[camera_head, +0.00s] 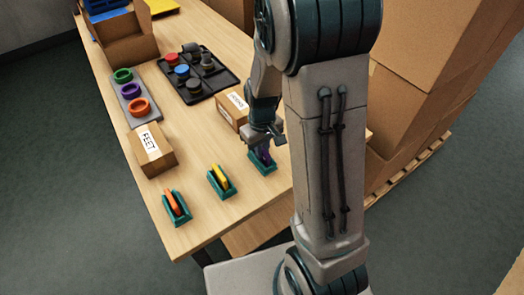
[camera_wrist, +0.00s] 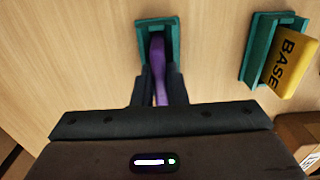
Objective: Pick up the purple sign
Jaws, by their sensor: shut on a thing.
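The purple sign (camera_wrist: 158,68) is seen edge-on in the wrist view, between the two fingers of my gripper (camera_wrist: 160,92). My gripper is shut on it. The sign's far end is still in a teal holder (camera_wrist: 141,34) on the table. In the head view, my gripper (camera_head: 264,140) is above the teal holder (camera_head: 267,168) near the table's right edge, and the purple sign (camera_head: 265,155) shows just below the fingers. The sign's face is hidden.
A yellow sign (camera_head: 219,178) marked BASE (camera_wrist: 291,62) and an orange sign (camera_head: 173,202) stand in teal holders to the left. Cardboard boxes labelled FEET (camera_head: 152,150) and another (camera_head: 231,110) sit close by. A black tray (camera_head: 198,74) and grey ring rack (camera_head: 128,97) lie farther back.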

